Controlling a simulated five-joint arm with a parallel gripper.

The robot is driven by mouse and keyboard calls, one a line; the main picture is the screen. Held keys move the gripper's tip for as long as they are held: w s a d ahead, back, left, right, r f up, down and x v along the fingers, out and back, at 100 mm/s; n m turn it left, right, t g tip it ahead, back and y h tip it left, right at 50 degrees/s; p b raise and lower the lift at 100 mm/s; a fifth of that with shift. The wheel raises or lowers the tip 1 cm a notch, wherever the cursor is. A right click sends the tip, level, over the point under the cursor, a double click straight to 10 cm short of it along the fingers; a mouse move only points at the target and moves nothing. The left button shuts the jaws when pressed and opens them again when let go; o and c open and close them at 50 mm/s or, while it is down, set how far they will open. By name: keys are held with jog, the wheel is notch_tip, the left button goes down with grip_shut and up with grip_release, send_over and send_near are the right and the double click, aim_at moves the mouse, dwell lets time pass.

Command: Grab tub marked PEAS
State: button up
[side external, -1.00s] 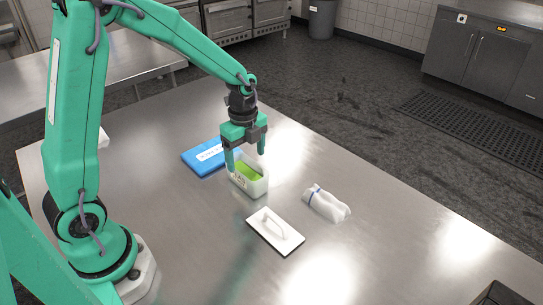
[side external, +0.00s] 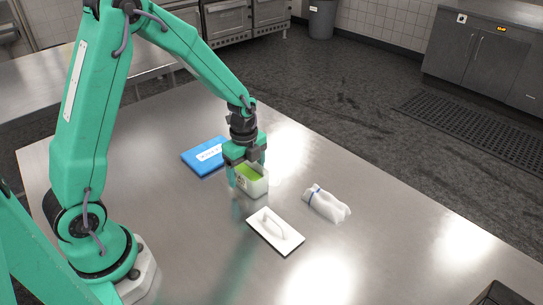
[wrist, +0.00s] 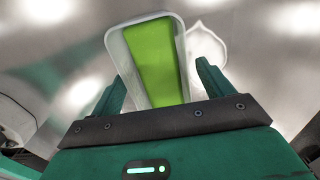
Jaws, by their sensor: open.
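The tub (side external: 252,184) is white and open-topped, with green contents and dark marking on its side that is too small to read. It stands upright on the steel table. My gripper (side external: 249,175) is open and low over the tub, with a finger on each side of it in the side view. In the wrist view the tub (wrist: 150,60) extends forward from between the two green fingers of my gripper (wrist: 160,82). I cannot tell whether either finger touches it.
A rolled white cloth with a blue band (side external: 327,204) lies to the right. A blue labelled board (side external: 196,160) lies behind left. The table's right side is mostly clear.

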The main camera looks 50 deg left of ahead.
jog(key=shift+f, duration=1.05)
jog(key=c, duration=1.2)
jog(key=shift+r, duration=0.15)
jog(key=shift+c, duration=0.2)
jog(key=shift+r, duration=0.85)
notch_tip(320, 180, up, 2)
jog(key=shift+r, duration=0.15)
jog(key=s+d+r, duration=0.5)
jog(key=d+r, duration=0.1)
jog(key=d, duration=0.4)
jog(key=shift+d+r, duration=0.25)
jog(key=shift+r, duration=0.15)
jog(key=shift+s, duration=0.1)
